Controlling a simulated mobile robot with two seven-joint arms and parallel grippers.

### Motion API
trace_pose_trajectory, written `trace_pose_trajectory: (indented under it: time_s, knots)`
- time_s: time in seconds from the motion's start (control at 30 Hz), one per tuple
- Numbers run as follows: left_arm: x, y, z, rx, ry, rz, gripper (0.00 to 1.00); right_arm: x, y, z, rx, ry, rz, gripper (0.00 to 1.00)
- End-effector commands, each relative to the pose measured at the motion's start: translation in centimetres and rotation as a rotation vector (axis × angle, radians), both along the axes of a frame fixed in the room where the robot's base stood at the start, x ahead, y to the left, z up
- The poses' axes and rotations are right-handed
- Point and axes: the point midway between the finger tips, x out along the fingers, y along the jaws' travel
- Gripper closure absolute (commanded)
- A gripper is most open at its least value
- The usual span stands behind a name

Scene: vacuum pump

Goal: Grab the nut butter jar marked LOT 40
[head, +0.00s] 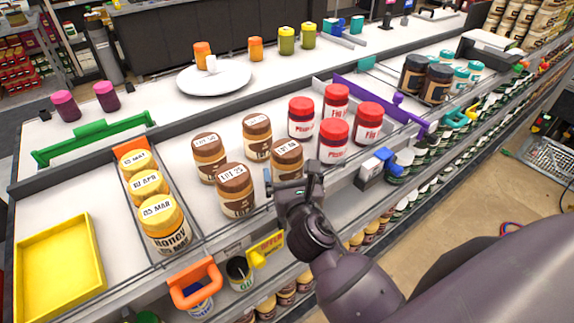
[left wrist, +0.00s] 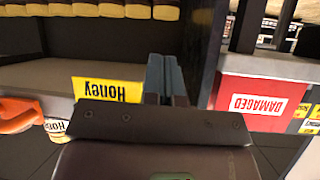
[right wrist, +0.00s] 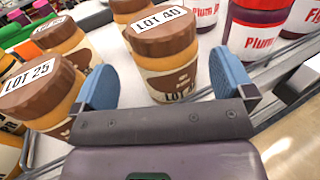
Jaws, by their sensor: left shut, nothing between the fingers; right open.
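The nut butter jar marked LOT 40 (right wrist: 165,50) has a brown lid and a white label. It stands upright in the right wrist view, and in the head view it is the front right jar (head: 287,158) of the brown-lidded group. My right gripper (right wrist: 163,72) is open, with its blue fingers to either side of the jar's near face; whether they touch it I cannot tell. In the head view the right gripper (head: 293,186) is just in front of the jar. My left gripper (left wrist: 166,78) is shut and empty in the left wrist view, outside the head view.
The LOT 25 jar (head: 237,190) stands close on the left, with other brown-lidded jars (head: 257,137) behind. Red-lidded Plum jars (head: 334,138) stand to the right. Honey jars (head: 163,222) and a yellow tray (head: 60,265) are at left. A red DAMAGED sign (left wrist: 258,103) shows near my left gripper.

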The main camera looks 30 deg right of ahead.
Motion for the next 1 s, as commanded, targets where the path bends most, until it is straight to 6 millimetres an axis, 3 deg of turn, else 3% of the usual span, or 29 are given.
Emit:
trace_pose_trajectory:
  time_s: [0.4,0.7,0.77,1.0]
  knots:
    - [-0.2,0.0,0.2,-0.002,0.004,0.001,1.00,4.4,-1.7,-0.2,0.000,-0.001,0.001,0.00]
    - [-0.2,0.0,0.2,-0.002,0.004,0.001,1.00,4.9,-1.8,-0.3,0.000,0.000,0.000,0.00]
    - [-0.2,0.0,0.2,-0.002,0.004,0.001,1.00,4.9,-1.8,-0.3,0.000,0.000,0.000,0.06]
    - [-0.1,0.0,0.2,-0.001,0.003,0.001,1.00,4.8,-1.8,-0.3,0.000,0.000,0.000,0.43]
